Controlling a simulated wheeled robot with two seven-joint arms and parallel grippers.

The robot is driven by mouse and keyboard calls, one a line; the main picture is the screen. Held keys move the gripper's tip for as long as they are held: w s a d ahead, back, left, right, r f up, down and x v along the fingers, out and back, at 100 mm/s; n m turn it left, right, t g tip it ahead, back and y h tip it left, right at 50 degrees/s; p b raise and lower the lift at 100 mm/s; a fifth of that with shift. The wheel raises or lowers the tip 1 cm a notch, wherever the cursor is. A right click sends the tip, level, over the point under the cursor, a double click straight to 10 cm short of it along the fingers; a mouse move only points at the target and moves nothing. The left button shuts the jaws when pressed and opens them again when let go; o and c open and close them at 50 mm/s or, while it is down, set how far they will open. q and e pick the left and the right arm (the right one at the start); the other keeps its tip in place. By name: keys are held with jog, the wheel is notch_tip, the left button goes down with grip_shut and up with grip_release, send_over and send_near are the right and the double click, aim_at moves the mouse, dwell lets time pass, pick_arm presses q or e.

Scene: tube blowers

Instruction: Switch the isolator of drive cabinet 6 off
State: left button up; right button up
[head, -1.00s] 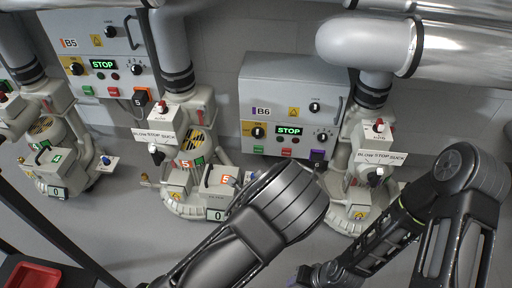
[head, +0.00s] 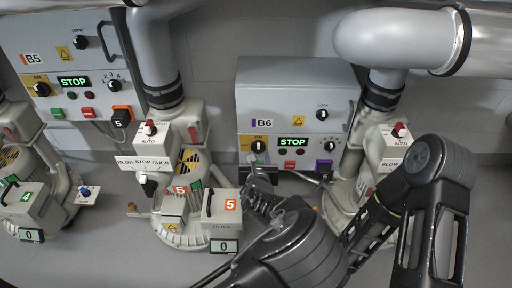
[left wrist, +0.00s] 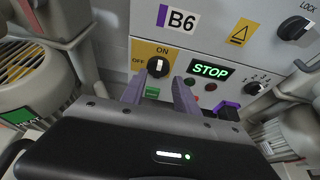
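Drive cabinet 6 (head: 292,90) is the grey box labelled B6 at the back. Its isolator (head: 258,146) is a black rotary knob on a yellow plate at the cabinet's lower left. In the left wrist view the isolator knob (left wrist: 157,66) has its pointer upright, towards ON; OFF is printed to its left. My left gripper (head: 259,168) is just in front of and below the knob. In the left wrist view its purple fingers (left wrist: 159,88) are spread, one on each side below the knob, with nothing between them. Contact is not visible. My right gripper is not in view.
Beside the isolator are a lit green STOP display (left wrist: 210,71), a green button (left wrist: 152,93) and a selector knob (left wrist: 257,88). Blower 5 (head: 184,205) stands left of my left gripper.

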aim_at(258, 147)
pick_arm(q)
jog(key=b+x, duration=0.3)
jog(key=x, duration=0.3)
jog(key=shift+w+a+f, duration=0.1)
jog(key=shift+w+f, duration=0.2)
jog(key=shift+f, duration=0.05)
jog(key=shift+w+f, duration=0.1)
jog(key=shift+w, duration=0.45)
grip_shut()
